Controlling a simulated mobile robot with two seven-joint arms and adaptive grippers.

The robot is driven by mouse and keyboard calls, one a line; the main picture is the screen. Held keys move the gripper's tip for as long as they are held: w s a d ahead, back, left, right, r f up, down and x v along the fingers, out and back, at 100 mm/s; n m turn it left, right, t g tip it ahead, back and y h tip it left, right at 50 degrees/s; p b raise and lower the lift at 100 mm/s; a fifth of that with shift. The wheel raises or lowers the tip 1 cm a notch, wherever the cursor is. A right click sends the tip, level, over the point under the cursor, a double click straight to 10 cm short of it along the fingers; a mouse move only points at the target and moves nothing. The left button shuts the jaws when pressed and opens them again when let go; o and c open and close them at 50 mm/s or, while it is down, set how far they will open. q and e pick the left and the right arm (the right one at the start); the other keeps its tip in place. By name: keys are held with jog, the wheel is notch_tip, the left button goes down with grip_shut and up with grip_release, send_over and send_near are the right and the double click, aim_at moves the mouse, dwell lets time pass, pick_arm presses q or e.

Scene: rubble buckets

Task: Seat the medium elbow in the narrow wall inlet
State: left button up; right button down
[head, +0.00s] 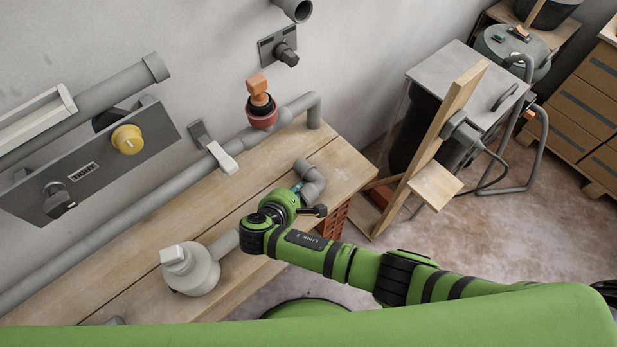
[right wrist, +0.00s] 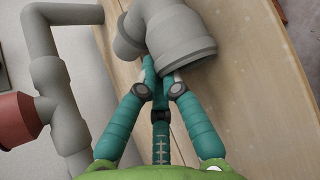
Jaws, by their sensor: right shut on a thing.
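A grey elbow (head: 314,183) is at the right end of the wooden bench, low over its top or on it; I cannot tell which. My right gripper (head: 298,188) is shut on it, its fingers partly hidden by the wrist. In the right wrist view, the teal fingers (right wrist: 160,80) close at the elbow's wide collar (right wrist: 182,42), beside its narrower bent end. A grey open pipe stub (head: 294,9) sticks out of the wall at the top of the head view; I cannot tell whether it is the narrow inlet. My left gripper is not in view.
A larger grey fitting (head: 190,270) stands on the bench (head: 130,225) at left. A wall pipe with a red-collared valve (head: 261,108) runs behind the bench. A panel with a yellow knob (head: 127,139) is at left. A plank frame (head: 440,130) and grey cabinet (head: 470,72) stand right.

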jog(key=shift+r, duration=0.6)
notch_tip(320, 180, up, 3)
jog(key=shift+r, duration=0.15)
jog(key=s+d+r, duration=0.2)
jog(key=d+r, duration=0.1)
jog(key=d, duration=0.2)
jog(key=s+d+r+p, duration=0.1)
jog(key=s+d+r, duration=0.2)
jog(key=d, duration=0.2)
jog(key=shift+s+d+r, duration=0.15)
jog(key=shift+s+r, duration=0.1)
